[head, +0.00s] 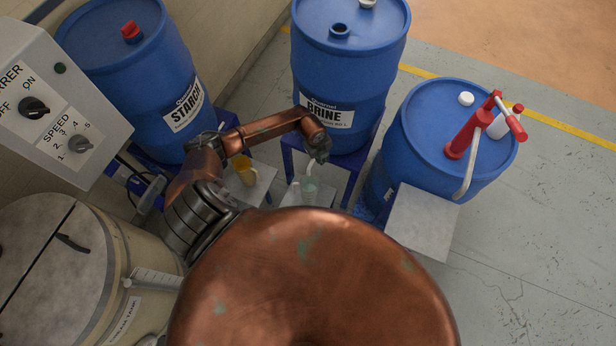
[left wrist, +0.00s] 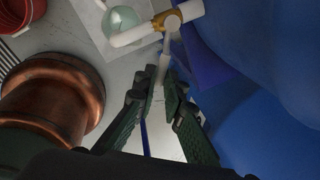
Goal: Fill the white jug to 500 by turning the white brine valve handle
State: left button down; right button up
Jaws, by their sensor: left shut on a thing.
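The white jug (head: 308,190) stands on a low stand below the blue brine barrel (head: 345,75). In the left wrist view the jug (left wrist: 122,20) shows from above with a pale greenish inside; its marks and level cannot be read. A white spout (left wrist: 132,37) ends over the jug. The white brine valve handle (left wrist: 164,62) points from the brass-coloured valve (left wrist: 170,19) toward my gripper. My left gripper (head: 319,153) is at the barrel's front and shut on the handle's end, also seen in the left wrist view (left wrist: 161,88). My right gripper is not in view.
The starch barrel (head: 135,75) stands left, with an amber jug (head: 244,171) before it. A third barrel (head: 430,125) with a red pump (head: 474,132) stands right, beside a grey stand (head: 421,221). A control box (head: 60,100) and a tank (head: 60,260) are left.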

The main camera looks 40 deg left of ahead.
pick_arm(q)
jog(key=shift+w+r+n+p, duration=0.2)
jog(key=shift+w+n+p, duration=0.1)
jog(key=shift+n, duration=0.2)
jog(key=shift+w+d+f+n, duration=0.1)
jog(key=shift+w+n, duration=0.05)
jog(key=shift+n, duration=0.15)
jog(key=shift+f, duration=0.15)
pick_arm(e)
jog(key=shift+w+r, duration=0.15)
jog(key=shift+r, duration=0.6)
pick_arm(q)
jog(key=w+n+p, duration=0.1)
jog(key=n, duration=0.1)
jog(key=w+n+y+p, duration=0.1)
jog(key=n, duration=0.1)
jog(key=shift+w+d, duration=0.1)
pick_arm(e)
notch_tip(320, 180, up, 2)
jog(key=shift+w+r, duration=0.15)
